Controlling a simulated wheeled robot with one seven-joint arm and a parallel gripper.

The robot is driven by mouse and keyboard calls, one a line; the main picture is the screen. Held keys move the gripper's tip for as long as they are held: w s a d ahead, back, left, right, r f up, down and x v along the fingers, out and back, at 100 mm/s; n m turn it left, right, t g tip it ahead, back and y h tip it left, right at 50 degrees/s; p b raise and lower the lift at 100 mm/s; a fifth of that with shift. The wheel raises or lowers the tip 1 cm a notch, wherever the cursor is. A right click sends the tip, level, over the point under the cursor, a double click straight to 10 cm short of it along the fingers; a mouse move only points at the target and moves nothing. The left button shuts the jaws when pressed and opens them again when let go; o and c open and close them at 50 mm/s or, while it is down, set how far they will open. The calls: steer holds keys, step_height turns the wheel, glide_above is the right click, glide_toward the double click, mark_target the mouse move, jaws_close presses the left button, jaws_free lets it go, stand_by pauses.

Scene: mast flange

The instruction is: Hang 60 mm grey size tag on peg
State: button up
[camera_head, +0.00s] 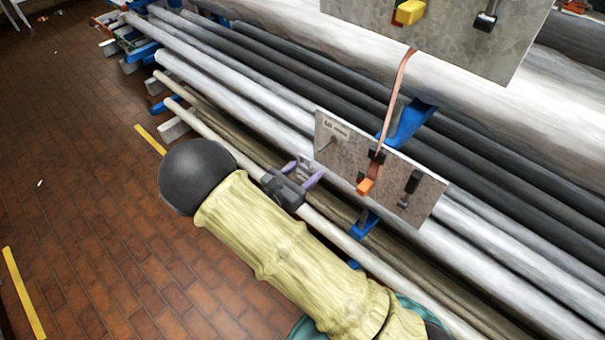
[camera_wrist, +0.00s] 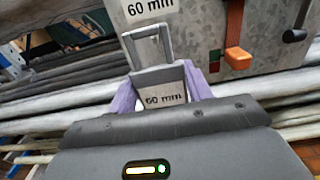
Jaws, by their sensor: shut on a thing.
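The grey size tag (camera_wrist: 163,97), marked 60 mm, is between the purple fingers of my gripper (camera_wrist: 165,92) in the wrist view. Its open rectangular loop (camera_wrist: 150,46) points up, toward the panel. In the head view my gripper (camera_head: 296,176) is shut on the tag (camera_head: 304,165), just left of the lower metal panel (camera_head: 385,178). The panel carries a 60 mm label (camera_head: 336,128) at its upper left. A small peg (camera_head: 327,145) seems to stand below that label. In the wrist view I cannot clearly tell the peg from the loop.
An orange-handled switch (camera_head: 366,186) and a black-handled one (camera_head: 411,184) stick out from the panel, right of the label. A copper strap (camera_head: 397,90) runs up to an upper panel (camera_head: 440,30). Long pipes (camera_head: 225,85) lie behind. Brick floor (camera_head: 80,170) is open at left.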

mark_target(333, 150)
steer(key=x, duration=0.6)
steer(key=shift+w+f+b, duration=0.15)
steer(key=shift+f+b, duration=0.15)
steer(key=shift+b, duration=0.1)
steer(key=shift+w+d+f+b, duration=0.45)
steer(key=shift+w+d, duration=0.05)
steer(key=shift+d, duration=0.05)
stand_by(0.4)
stand_by(0.4)
steer(key=o, duration=1)
steer(key=shift+o, duration=0.2)
steer(key=shift+a, duration=0.1)
